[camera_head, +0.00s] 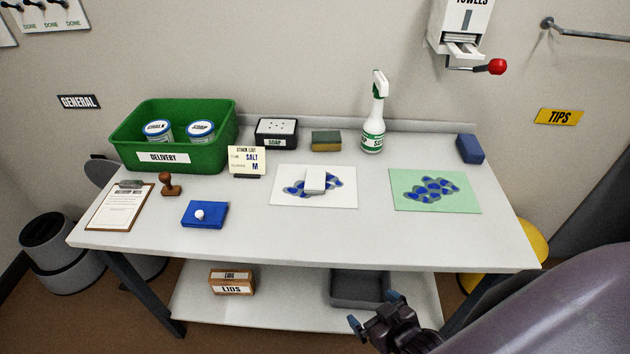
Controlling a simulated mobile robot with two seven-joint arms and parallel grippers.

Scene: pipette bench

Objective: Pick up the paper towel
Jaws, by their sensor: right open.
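A small white folded piece, which looks like the paper towel (316,180), lies on the white sheet with blue blotches (340,200) at the middle of the table. A white dispenser marked TOWELS (447,25) hangs on the wall at the top right, with a red-knobbed lever (496,66). A pale slot or tray shows at its bottom; I cannot tell if a towel is in it. My right gripper (375,311) is open and empty, in front of the table's front edge, below and right of the white piece. My left gripper is not in view.
On the table (270,247) stand a green bin (222,148), a soap box (276,133), a sponge (326,141), a spray bottle (372,125), a blue block (470,149) and a green blotched sheet (408,203). A grey tray (360,303) sits on the lower shelf. The front strip is clear.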

